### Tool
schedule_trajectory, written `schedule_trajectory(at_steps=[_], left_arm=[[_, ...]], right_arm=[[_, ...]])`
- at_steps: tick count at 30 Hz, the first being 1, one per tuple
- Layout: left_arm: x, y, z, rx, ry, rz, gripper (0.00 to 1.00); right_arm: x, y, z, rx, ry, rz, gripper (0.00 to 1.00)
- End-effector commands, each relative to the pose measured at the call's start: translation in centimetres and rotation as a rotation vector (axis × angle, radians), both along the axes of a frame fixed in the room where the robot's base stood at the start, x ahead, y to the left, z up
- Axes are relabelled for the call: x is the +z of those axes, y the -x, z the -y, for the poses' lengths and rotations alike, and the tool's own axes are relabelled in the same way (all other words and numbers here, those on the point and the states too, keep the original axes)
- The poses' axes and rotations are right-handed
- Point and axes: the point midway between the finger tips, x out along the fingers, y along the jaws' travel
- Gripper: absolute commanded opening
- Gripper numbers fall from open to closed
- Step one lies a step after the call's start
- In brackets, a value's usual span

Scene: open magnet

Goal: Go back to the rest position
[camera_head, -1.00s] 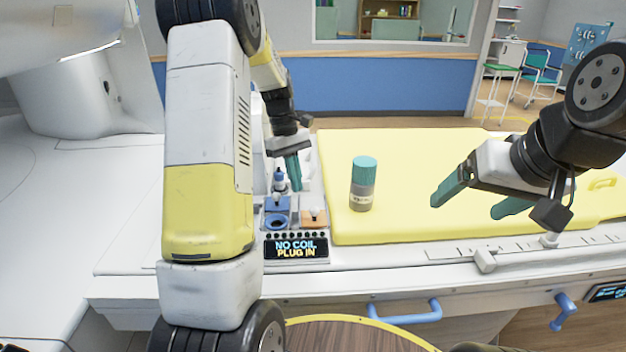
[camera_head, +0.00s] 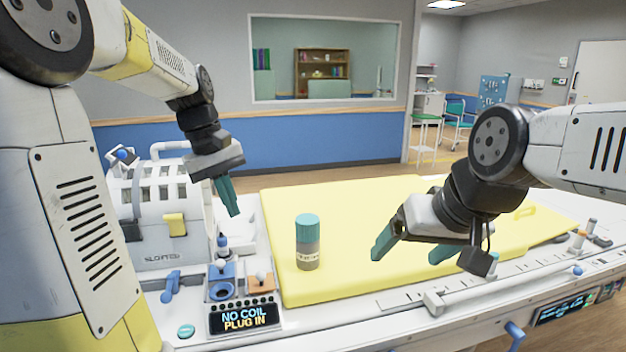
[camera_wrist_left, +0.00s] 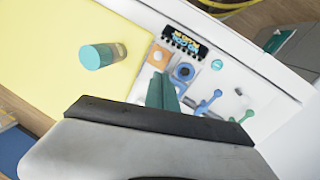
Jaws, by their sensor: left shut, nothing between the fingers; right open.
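My left gripper (camera_head: 229,197) hangs above the left end of the patient table with its teal fingers shut and nothing between them. In the left wrist view its fingers (camera_wrist_left: 162,91) show over the white panel beside the yellow pad. My right gripper (camera_head: 412,252) is open and empty over the yellow pad, its teal fingers spread apart. A grey bottle with a teal lid (camera_head: 307,241) stands upright on the pad between the two grippers, touched by neither. It also shows in the left wrist view (camera_wrist_left: 97,56).
The yellow pad (camera_head: 350,208) covers most of the table. At its left are a blue socket (camera_head: 222,288), an orange socket (camera_head: 261,281), a "NO COIL PLUG IN" display (camera_head: 244,317) and a white slotted coil housing (camera_head: 165,222). A rail (camera_head: 500,277) runs along the front edge.

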Motion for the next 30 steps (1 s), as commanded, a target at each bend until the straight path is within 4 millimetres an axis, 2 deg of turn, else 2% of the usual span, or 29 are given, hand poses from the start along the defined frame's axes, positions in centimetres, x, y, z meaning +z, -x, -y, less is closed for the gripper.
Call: schedule_trajectory(at_steps=[1, 6, 12, 15, 21, 30], left_arm=[[0.9, 1.9, 0.6, -0.047, -0.006, 0.057, 0.00], [1.9, 7.3, 2.3, -0.216, -0.050, 0.243, 0.00], [1.3, 12.9, 3.8, -0.393, -0.122, 0.440, 0.00], [0.7, 14.7, 4.3, -0.455, -0.155, 0.507, 0.00], [-0.1, 16.1, 4.7, -0.509, -0.185, 0.563, 0.00], [-0.1, 16.1, 4.7, -0.510, -0.186, 0.564, 0.00]], right_arm=[[0.0, 0.0, 0.0, 0.000, 0.000, 0.000, 0.83], [0.0, 0.0, 0.0, 0.000, 0.000, 0.000, 0.83], [0.0, 0.0, 0.0, 0.000, 0.000, 0.000, 0.83], [0.0, 0.0, 0.0, 0.000, 0.000, 0.000, 0.83], [0.0, 0.0, 0.0, 0.000, 0.000, 0.000, 0.83], [0.0, 0.0, 0.0, 0.000, 0.000, 0.000, 0.83]])
